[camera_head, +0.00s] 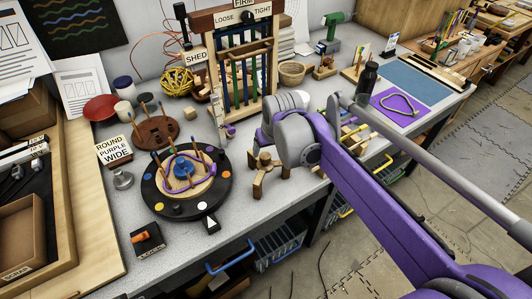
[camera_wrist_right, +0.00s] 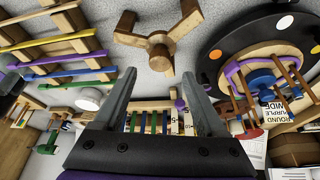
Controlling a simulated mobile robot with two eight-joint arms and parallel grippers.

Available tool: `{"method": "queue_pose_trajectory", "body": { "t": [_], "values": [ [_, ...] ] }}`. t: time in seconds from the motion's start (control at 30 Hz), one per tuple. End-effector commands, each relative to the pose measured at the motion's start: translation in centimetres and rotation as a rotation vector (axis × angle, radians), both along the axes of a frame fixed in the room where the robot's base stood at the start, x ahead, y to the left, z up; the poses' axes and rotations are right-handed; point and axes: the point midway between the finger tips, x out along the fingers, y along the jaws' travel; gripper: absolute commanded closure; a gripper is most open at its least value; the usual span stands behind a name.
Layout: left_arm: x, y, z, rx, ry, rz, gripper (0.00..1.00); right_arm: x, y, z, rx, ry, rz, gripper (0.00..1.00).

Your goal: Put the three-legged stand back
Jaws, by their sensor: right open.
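The three-legged stand (camera_head: 268,177) is a brown wooden piece with three blocky legs around a round hub. It is on the grey worktop just right of the round black turntable (camera_head: 160,203). In the right wrist view the stand (camera_wrist_right: 158,40) lies beyond my fingertips, with a gap between. My right gripper (camera_wrist_right: 159,76) is open, with nothing between its two grey fingers. In the head view my purple right arm comes in from the lower right and hides part of the worktop behind the stand. My left gripper is not in view.
The turntable carries a pegged wooden disc (camera_head: 205,188) with a purple coil. A wooden rack (camera_head: 201,62) with coloured bars stands behind. A dark bottle (camera_head: 367,78) and purple mat (camera_head: 410,96) are at the right. Bare worktop (camera_head: 215,240) lies in front of the stand.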

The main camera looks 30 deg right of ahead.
Motion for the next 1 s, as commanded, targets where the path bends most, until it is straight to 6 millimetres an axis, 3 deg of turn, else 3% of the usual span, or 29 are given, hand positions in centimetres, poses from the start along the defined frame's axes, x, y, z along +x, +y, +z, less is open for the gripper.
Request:
{"method": "queue_pose_trajectory", "body": {
  "t": [0.2,0.4,0.57,0.7,0.8,1.0],
  "values": [
    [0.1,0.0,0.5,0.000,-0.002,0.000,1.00,-1.4,0.2,3.6,0.000,0.000,0.000,0.27],
    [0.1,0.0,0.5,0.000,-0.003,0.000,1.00,-2.9,1.0,4.1,0.000,-0.003,0.009,0.27],
    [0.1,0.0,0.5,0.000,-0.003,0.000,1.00,-8.0,3.9,0.9,-0.001,-0.023,0.055,0.27],
    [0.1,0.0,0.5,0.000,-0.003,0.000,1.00,-13.6,6.4,-3.5,-0.001,-0.045,0.105,0.27],
    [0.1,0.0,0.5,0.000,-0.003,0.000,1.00,-16.8,7.5,-6.3,-0.001,-0.058,0.132,0.27],
    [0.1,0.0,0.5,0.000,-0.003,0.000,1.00,-19.5,8.3,-8.9,0.000,-0.070,0.155,0.27]
  ]
}}
